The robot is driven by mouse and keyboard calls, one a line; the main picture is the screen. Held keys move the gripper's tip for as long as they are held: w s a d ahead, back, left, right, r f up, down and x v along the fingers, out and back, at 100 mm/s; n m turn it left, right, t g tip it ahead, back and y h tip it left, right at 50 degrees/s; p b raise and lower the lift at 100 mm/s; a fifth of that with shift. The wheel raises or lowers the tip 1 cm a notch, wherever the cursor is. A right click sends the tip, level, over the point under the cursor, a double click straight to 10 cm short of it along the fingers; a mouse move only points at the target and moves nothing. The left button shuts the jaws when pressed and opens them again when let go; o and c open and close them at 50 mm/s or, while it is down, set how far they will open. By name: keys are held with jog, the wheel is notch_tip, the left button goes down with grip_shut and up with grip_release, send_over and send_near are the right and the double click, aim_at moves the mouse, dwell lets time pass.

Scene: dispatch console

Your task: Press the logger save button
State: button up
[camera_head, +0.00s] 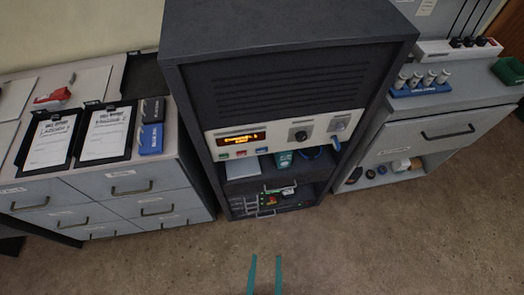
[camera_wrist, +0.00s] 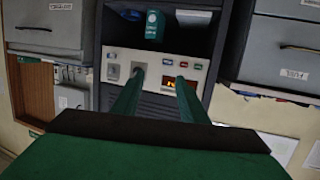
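A dark cabinet (camera_head: 280,60) carries a pale control panel (camera_head: 275,146) with a lit orange display (camera_head: 240,139). Below the display sit three small buttons: green (camera_head: 223,156), red (camera_head: 241,153) and blue (camera_head: 261,150). Their labels are too small to read, so I cannot tell which is save. The panel also shows upside down in the wrist view, with the buttons (camera_wrist: 182,63) above the display (camera_wrist: 184,84). My gripper (camera_head: 265,258) has two teal fingers, apart and empty, in front of and below the cabinet. In the wrist view its fingers (camera_wrist: 160,78) overlap the panel, partly hiding the display.
A black knob (camera_head: 300,134) and a switch (camera_head: 338,125) share the panel. Below it is an open shelf with a teal container (camera_head: 283,159). Drawer units stand on both sides, with clipboards (camera_head: 105,133) left and a blue rack (camera_head: 420,88) right. The floor in front is clear.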

grip_shut()
dwell(1.6)
